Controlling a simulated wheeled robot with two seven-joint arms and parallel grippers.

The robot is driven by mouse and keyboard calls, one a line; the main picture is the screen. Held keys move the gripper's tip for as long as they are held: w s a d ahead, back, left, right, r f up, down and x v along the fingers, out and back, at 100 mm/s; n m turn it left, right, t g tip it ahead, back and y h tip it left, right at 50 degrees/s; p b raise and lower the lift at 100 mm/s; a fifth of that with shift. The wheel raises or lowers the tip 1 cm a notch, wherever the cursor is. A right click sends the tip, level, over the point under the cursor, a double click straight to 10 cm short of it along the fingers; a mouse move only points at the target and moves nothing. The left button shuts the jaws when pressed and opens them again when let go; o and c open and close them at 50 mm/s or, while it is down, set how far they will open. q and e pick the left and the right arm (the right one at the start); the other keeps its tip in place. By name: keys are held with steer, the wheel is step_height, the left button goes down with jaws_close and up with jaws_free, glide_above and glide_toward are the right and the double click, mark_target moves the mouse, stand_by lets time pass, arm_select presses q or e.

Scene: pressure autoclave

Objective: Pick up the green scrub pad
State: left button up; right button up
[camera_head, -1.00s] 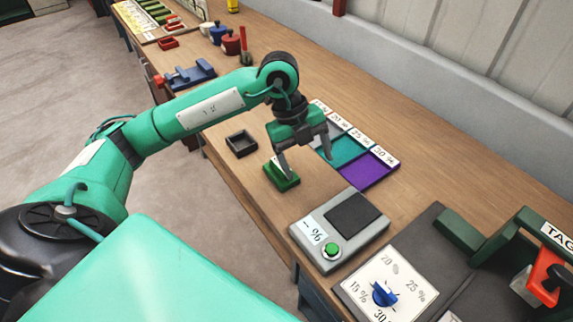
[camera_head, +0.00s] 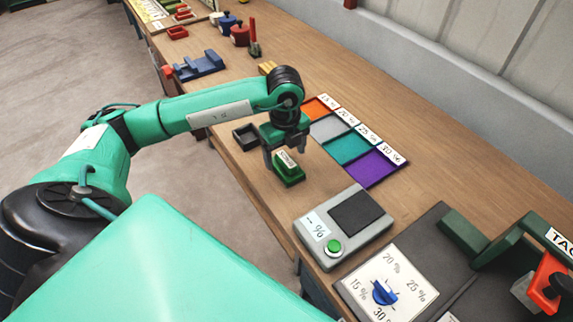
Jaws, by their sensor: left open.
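The green scrub pad (camera_head: 289,177) lies on the wooden bench, near its front edge, in the head view. A raised green part with a small white label shows on its top. My left gripper (camera_head: 285,158) is open, pointing down just above and behind the pad, with its fingers spread to either side of the labelled part. I cannot tell whether the fingers touch it. My right gripper is not in view.
A small dark tray (camera_head: 246,137) sits just left of the gripper. Orange, grey, teal and purple (camera_head: 376,168) labelled squares lie to the right. A grey meter with a green button (camera_head: 343,227) and a dial panel (camera_head: 388,284) stand nearer. A blue fixture (camera_head: 199,66) is farther back.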

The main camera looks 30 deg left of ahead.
mark_target(286, 159)
arm_select(q)
steer(key=f, duration=0.2)
steer(key=f+p, duration=0.1)
steer(key=shift+w+a+f, duration=0.1)
steer(key=shift+w+f, duration=0.25)
steer(key=shift+f, duration=0.4)
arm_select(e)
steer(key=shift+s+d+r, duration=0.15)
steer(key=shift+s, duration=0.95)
arm_select(q)
steer(key=shift+c, duration=0.2)
steer(key=c, duration=1)
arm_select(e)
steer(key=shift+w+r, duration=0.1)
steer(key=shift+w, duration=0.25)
